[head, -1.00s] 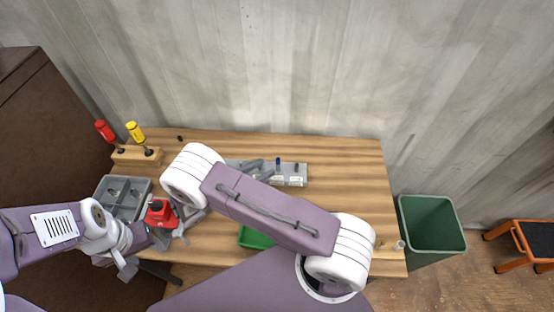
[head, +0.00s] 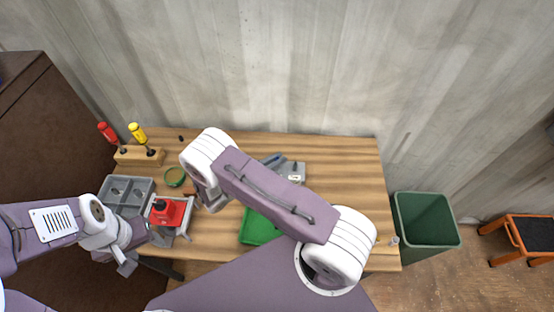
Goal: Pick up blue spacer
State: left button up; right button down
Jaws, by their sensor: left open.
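A small blue part (head: 272,158), perhaps the blue spacer, shows just above my right arm at the grey plate, beside grey pieces that may be my right gripper. It is too small and too covered to tell whether it is held. My right arm's purple link hides most of that area, so the right gripper's jaws cannot be made out. My left gripper (head: 170,228) is open at the lower left of the table, by a red block (head: 167,212) with a dark knob. Its overlap with the block hides whether they touch.
A grey plate (head: 297,178) lies at the table's back. A green tray (head: 258,230) is partly hidden by my right arm. A green bin (head: 425,225) stands right of the table.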

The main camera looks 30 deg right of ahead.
jog(key=shift+r, duration=0.55)
notch_tip(320, 180, up, 3)
jog(key=shift+d+r+b, duration=0.1)
jog(key=shift+r+b, duration=0.05)
jog(key=shift+b, duration=0.25)
jog(key=s+d+r+b, duration=0.1)
jog(key=s+d+r, duration=0.5)
jog(key=s+d, duration=0.1)
jog(key=shift+s+d+r, duration=0.3)
jog(key=shift+s+d, duration=0.05)
jog(key=shift+s, duration=0.45)
jog(key=w+a+f+n+t+y, duration=0.1)
jog(key=a+f+t, duration=0.1)
jog(key=a+f, duration=0.1)
jog(key=w+a+f+n+t+y, duration=0.1)
jog(key=w+a+f+n+t, duration=0.1)
jog(key=a, duration=0.4)
jog(key=w+a+f+n+t+y, duration=0.1)
jog(key=w+a+f+n+t, duration=0.1)
jog(key=a+f, duration=0.3)
jog(key=shift+a, duration=0.1)
